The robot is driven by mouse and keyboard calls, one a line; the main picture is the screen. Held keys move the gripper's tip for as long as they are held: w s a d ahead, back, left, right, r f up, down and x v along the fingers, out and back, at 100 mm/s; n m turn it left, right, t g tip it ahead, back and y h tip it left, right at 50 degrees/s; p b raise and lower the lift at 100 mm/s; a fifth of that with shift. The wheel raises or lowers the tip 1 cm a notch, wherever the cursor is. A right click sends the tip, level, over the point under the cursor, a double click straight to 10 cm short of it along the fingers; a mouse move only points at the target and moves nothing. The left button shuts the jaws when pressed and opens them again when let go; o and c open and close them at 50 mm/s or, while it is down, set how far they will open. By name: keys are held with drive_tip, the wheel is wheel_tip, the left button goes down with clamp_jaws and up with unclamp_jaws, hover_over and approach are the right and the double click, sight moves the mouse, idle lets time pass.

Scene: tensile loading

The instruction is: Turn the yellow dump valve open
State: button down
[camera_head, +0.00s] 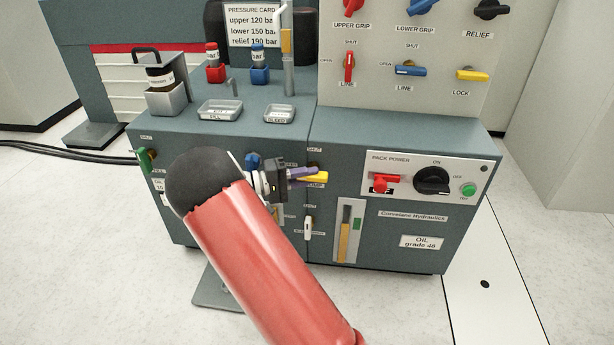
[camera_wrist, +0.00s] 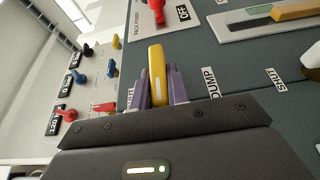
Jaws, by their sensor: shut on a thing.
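The yellow dump valve handle (camera_wrist: 157,75) stands between the two purple fingers of my gripper (camera_wrist: 158,84) in the wrist view. The fingers are shut on it, one on each side. The DUMP label (camera_wrist: 210,82) is beside it. In the head view the yellow handle (camera_head: 318,179) shows only in part and points roughly sideways to the right along the cabinet front. My gripper (camera_head: 305,174) reaches it from the left and hides its pivot end. A SHUT label (camera_head: 316,150) is above it.
A blue valve (camera_head: 253,161) and a green valve (camera_head: 146,160) are on the same cabinet front to the left. A white handle (camera_head: 308,228) is below. The pack power panel (camera_head: 426,177) with a red handle and black knob is to the right.

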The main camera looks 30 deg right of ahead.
idle(0.4)
drive_tip(key=c, duration=1.4)
unclamp_jaws()
drive_tip(key=shift+o, duration=0.2)
